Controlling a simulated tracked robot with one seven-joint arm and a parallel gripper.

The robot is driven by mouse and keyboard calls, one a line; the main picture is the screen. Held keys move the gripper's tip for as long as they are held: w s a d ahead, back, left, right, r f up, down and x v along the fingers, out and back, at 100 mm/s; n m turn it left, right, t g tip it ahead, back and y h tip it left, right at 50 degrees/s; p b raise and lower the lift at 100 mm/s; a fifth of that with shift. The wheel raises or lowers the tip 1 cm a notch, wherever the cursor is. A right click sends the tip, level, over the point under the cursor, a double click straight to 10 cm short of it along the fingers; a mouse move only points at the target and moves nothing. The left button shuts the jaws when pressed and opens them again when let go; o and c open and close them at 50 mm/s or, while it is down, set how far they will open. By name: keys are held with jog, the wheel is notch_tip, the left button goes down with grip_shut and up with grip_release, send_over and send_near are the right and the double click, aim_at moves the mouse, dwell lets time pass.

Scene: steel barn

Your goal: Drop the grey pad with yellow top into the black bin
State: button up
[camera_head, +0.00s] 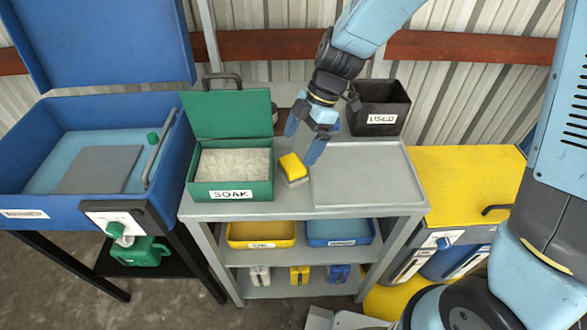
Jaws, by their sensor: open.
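The grey pad with yellow top (293,167) rests on the grey bench top, just right of the green SOAK box. My gripper (302,147) is open and points down over the pad. Its blue fingers are close to the pad, one on the left and one on the right. I cannot tell whether they touch it. The black bin (379,105), labelled USED, stands at the back right of the bench and is open at the top. My arm reaches in from the upper right, left of the bin.
The open green SOAK box (231,195) holds a pale slab, its lid raised. A flat grey tray (366,172) lies right of the pad. A blue basin (60,205) stands left and a yellow cabinet (470,180) right. Lower shelves hold a yellow tray (262,242) and blue tray (340,242).

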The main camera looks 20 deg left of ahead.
aim_at(293, 162)
jog(key=shift+x, duration=3)
jog(key=shift+w+d+f, duration=0.1)
jog(key=shift+d, duration=0.05)
jog(key=c, duration=1)
jog(key=shift+o, duration=0.2)
